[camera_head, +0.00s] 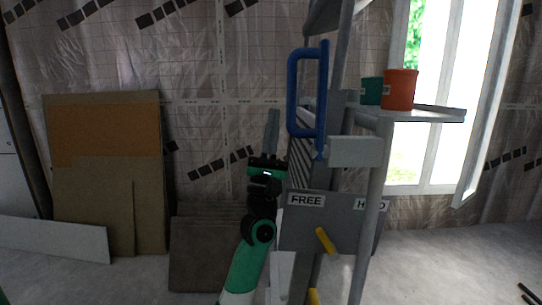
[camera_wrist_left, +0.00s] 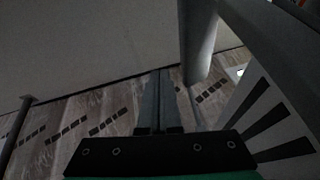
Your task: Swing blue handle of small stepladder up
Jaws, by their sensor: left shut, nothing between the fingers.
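The blue handle (camera_head: 293,95) is a rounded loop standing upright on the grey metal stand (camera_head: 354,150) in the head view. Its lower end meets the stand near a blue pivot. My left gripper (camera_head: 273,113) points up just left of the handle's lower part, with its fingers shut and empty. I cannot tell from this view how far apart in depth they are. In the left wrist view the shut fingers (camera_wrist_left: 160,75) show close together, with a grey post beyond them and no blue handle visible. My right gripper is not in view.
An orange bucket (camera_head: 399,90) and a green bucket (camera_head: 371,91) stand on the shelf (camera_head: 432,113) at right. Below are a grey plate (camera_head: 330,235) marked FREE and HOLD and a yellow lever (camera_head: 325,240). Boards (camera_head: 105,190) lean on the wall at left.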

